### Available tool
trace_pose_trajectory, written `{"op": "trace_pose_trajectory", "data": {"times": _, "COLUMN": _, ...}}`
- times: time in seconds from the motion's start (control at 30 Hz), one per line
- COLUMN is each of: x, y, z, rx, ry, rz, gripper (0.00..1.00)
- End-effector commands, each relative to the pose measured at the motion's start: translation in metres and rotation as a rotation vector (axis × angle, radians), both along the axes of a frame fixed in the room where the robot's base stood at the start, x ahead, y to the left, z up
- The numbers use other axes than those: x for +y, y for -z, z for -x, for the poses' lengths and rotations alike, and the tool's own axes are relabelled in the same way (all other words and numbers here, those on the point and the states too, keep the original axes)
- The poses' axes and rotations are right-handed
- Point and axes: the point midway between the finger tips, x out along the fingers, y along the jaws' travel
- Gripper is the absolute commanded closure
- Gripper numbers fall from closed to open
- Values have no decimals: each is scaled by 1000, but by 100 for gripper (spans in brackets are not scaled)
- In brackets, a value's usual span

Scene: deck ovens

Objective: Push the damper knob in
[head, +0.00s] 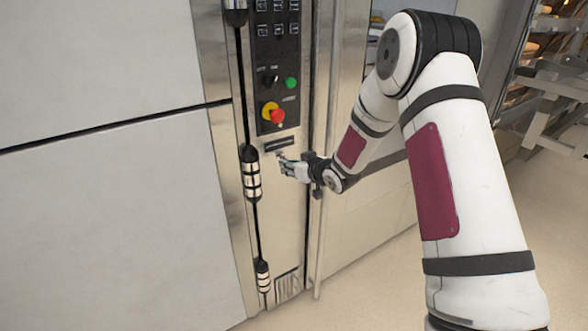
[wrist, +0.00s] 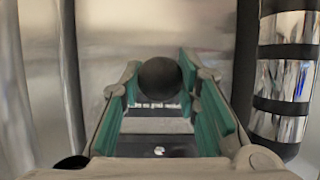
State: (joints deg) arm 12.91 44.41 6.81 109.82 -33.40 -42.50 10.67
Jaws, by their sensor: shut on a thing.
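The damper knob (wrist: 160,78) is a dark round ball in the wrist view, standing in front of the metal oven panel. My gripper (wrist: 158,92) is shut on it, with a green-padded finger on each side. In the head view my gripper (head: 281,160) is at the narrow metal panel, just below a dark strip (head: 281,143). The knob is too small and too covered by the fingers to make out there. Its stem is hidden behind the ball, so I cannot tell how far it stands out.
Above is the control panel (head: 276,60) with a green button (head: 291,83) and a red-and-yellow button (head: 272,112). Dark-and-metal hinges (head: 251,172) run along the left. A vertical metal bar (head: 327,130) stands right of the panel. Open floor and a rack (head: 555,85) lie right.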

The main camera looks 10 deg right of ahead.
Motion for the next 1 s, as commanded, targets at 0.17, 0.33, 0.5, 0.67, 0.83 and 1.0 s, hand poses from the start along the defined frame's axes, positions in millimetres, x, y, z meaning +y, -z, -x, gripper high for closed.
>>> {"op": "trace_pose_trajectory", "data": {"times": 0.17, "x": 5, "y": 0, "z": -14, "rx": -2, "ry": -1, "rz": -1, "gripper": 100}}
{"op": "trace_pose_trajectory", "data": {"times": 0.33, "x": 5, "y": 0, "z": -13, "rx": -1, "ry": -1, "rz": -1, "gripper": 100}}
{"op": "trace_pose_trajectory", "data": {"times": 0.5, "x": 5, "y": 0, "z": -13, "rx": -1, "ry": -1, "rz": -1, "gripper": 49}}
{"op": "trace_pose_trajectory", "data": {"times": 0.67, "x": 5, "y": 0, "z": -13, "rx": -1, "ry": -1, "rz": -1, "gripper": 49}}
{"op": "trace_pose_trajectory", "data": {"times": 0.83, "x": 4, "y": -1, "z": -11, "rx": -1, "ry": 0, "rz": 0, "gripper": 49}}
{"op": "trace_pose_trajectory", "data": {"times": 1.0, "x": -2, "y": -10, "z": 6, "rx": -1, "ry": 0, "rz": 1, "gripper": 49}}
